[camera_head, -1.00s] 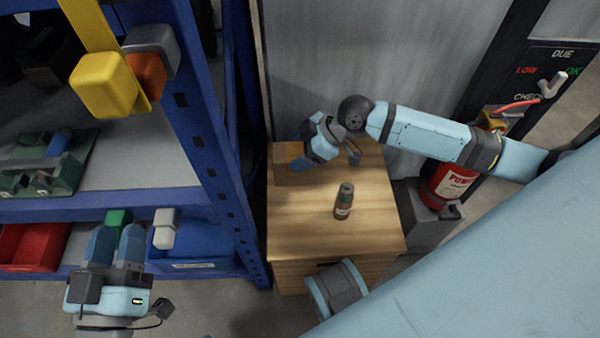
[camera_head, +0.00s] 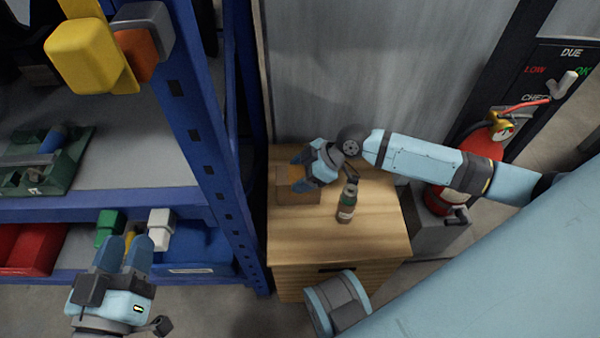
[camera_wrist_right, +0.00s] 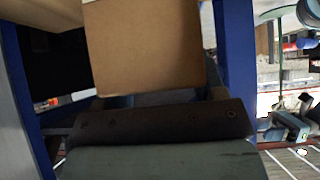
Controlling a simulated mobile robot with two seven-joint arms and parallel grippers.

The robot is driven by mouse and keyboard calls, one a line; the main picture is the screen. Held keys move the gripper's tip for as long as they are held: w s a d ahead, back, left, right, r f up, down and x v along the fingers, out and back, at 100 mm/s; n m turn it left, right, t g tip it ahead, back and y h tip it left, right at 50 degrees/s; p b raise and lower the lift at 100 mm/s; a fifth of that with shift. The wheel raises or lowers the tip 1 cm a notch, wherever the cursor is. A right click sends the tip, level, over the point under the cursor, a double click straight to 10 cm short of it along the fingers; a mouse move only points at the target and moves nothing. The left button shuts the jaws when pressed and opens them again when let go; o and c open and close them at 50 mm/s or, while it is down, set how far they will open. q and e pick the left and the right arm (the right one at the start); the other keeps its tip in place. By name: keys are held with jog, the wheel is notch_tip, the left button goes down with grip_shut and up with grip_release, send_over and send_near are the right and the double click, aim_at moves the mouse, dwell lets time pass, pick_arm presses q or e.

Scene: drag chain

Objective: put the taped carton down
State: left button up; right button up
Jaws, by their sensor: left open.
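The carton (camera_head: 299,197) is a small brown box at the back left of the wooden cabinet top (camera_head: 345,243). My right gripper (camera_head: 298,172) has its fingers on either side of the carton and looks shut on it. The fingers hide part of the carton. In the right wrist view the carton (camera_wrist_right: 145,45) fills the upper middle, close in front of the gripper. Whether its underside touches the wood is hidden. My left gripper (camera_head: 127,243) is open and empty at the lower left, in front of the shelf.
A blue shelving rack (camera_head: 205,140) rises close on the left, holding a red bin (camera_head: 35,248). A fire extinguisher (camera_head: 450,200) is at the right.

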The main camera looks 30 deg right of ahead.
jog(key=o, duration=0.4)
jog(key=shift+o, duration=0.2)
jog(key=shift+r, duration=0.15)
pick_arm(q)
jog(key=r+p, duration=0.1)
jog(key=r+t+p, duration=0.1)
jog(key=r, duration=0.1)
jog(key=r+t+p, duration=0.1)
jog(key=r, duration=0.1)
jog(key=shift+s+a+r+n+p, duration=0.2)
jog(key=shift+a+n+p, duration=0.1)
jog(key=shift+p, duration=0.1)
pick_arm(e)
jog(key=v, duration=1.2)
pick_arm(q)
jog(key=shift+d, duration=0.15)
pick_arm(e)
jog(key=shift+d, duration=0.15)
